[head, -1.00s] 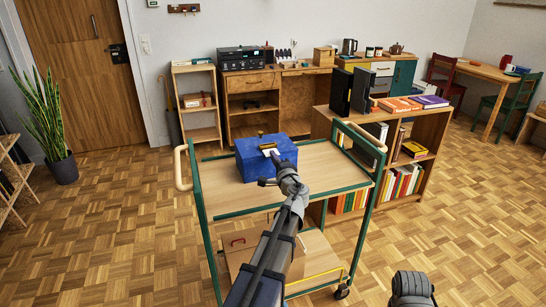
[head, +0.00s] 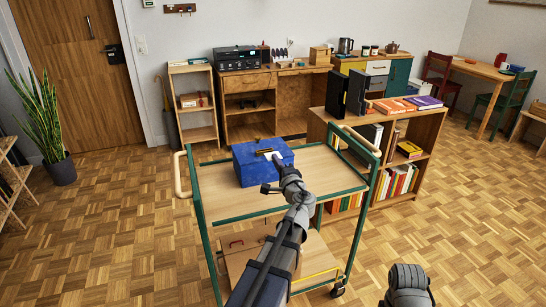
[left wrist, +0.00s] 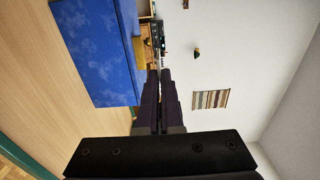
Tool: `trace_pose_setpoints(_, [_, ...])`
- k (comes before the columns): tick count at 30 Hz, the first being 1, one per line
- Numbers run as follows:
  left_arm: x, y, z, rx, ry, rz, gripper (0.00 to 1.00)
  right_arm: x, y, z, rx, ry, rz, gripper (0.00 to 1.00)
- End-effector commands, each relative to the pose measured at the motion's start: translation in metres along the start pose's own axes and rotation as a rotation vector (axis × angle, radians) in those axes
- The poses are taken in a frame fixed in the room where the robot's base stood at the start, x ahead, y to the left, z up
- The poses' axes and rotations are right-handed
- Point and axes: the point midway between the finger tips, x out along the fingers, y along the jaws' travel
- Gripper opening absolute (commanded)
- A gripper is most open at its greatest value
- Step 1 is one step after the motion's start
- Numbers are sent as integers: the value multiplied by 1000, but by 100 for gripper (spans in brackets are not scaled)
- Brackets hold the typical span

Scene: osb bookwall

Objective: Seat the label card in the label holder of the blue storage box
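The blue storage box (head: 250,174) stands on the top shelf of the cart. A small brass-coloured part, seemingly the label holder (head: 268,150), is at its top. My left gripper (head: 279,164) is at the box's right front side in the head view. A small white piece, apparently the label card (head: 273,155), shows at its fingertips, just by the brass part; whether they touch is unclear. In the left wrist view the fingers (left wrist: 160,75) are close together beside the box (left wrist: 100,50), with the card not distinguishable. My right gripper is not seen; only part of my right arm shows.
The cart's wooden top (head: 325,170) is free to the right of the box, bounded by green rails. A cardboard-coloured box (head: 240,245) sits on the lower shelf. A bookcase (head: 425,125) with books stands right behind the cart.

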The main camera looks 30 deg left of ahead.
Motion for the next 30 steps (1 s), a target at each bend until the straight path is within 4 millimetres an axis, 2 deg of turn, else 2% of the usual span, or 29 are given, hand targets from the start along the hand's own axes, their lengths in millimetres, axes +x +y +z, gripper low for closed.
trace_pose_setpoints(1, [-10, -5, 1, 0, 3, 0, 0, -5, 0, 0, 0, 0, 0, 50])
trace_pose_setpoints(15, [-70, -26, 0, 0, 2, 0, 0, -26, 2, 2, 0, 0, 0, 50])
trace_pose_setpoints(20, [-78, -28, 0, 0, 0, 0, 0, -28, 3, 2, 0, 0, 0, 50])
trace_pose_setpoints(30, [-79, -29, 0, 0, 0, 0, 0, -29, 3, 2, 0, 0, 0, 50])
